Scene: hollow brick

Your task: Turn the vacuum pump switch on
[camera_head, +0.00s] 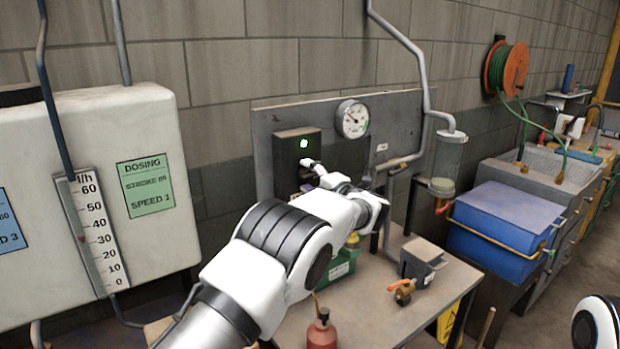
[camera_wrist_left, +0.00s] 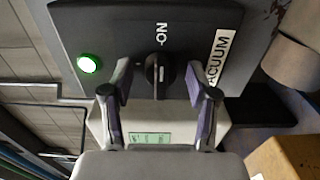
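The vacuum switch is a black knob (camera_wrist_left: 158,74) on a dark box (camera_head: 291,146) with a "VACUUM" label (camera_wrist_left: 222,58) and an "ON" mark (camera_wrist_left: 161,34). The knob's white line runs toward the "ON" mark. My left gripper (camera_wrist_left: 160,84) is open, one finger on each side of the knob, with visible gaps. In the head view my left gripper (camera_head: 313,170) is at the box front and the knob is hidden. My right gripper is out of view.
A pressure gauge (camera_head: 353,119) and a grey pipe (camera_head: 431,85) are right of the box. Below are a bench (camera_head: 390,312), a red bottle (camera_head: 321,333) and a grey block with an orange-handled valve (camera_head: 403,290). A white dosing tank (camera_head: 140,245) stands left.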

